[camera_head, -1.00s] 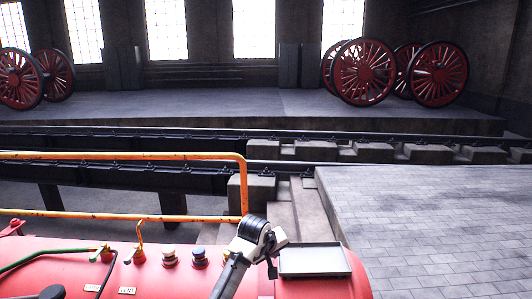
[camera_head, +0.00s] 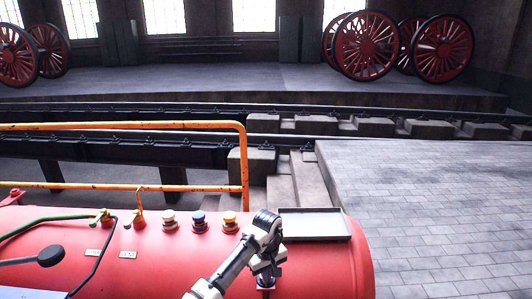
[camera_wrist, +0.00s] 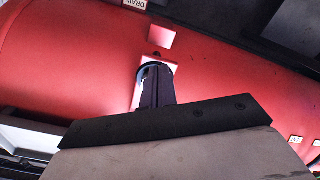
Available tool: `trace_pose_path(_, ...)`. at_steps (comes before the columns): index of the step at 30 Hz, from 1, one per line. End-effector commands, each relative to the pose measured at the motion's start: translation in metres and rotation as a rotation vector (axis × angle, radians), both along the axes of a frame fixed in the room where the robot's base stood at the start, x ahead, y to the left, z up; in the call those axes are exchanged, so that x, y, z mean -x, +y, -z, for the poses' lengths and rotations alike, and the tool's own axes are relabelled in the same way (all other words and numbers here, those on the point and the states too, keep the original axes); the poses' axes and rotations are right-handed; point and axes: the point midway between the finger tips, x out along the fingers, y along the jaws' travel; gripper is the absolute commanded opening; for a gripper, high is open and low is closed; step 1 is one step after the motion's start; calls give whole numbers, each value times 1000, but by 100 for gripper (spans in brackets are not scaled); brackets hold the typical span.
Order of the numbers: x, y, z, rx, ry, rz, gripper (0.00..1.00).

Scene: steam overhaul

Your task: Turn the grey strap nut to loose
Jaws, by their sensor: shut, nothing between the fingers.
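My gripper (camera_wrist: 155,84) points down at the red boiler in the wrist view, with its dark fingers together and nothing seen between them. In the head view my gripper (camera_head: 266,287) is low in the frame, over the boiler's right part. A pale patch shows beside and behind the fingertips in the wrist view, with a small dark spot just beyond them. I cannot make out the grey strap nut clearly in either view; the fingers may hide it. Whether the fingertips touch anything is unclear.
The red boiler (camera_head: 325,262) carries several coloured knobs (camera_head: 200,224) left of my arm. A grey tray (camera_head: 314,224) lies behind my gripper. An orange rail (camera_head: 243,160) stands behind the knobs. Paving (camera_head: 430,215) at right is clear.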

Motion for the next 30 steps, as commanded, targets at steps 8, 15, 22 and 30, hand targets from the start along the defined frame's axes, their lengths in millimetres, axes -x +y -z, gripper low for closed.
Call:
trace_pose_path(8,0,-1,20,1,-1,1,0)
trace_pose_path(15,0,-1,20,1,-1,1,0)
trace_pose_path(22,-1,-1,20,1,0,2,0)
trace_pose_path(30,-4,-1,20,1,-1,1,0)
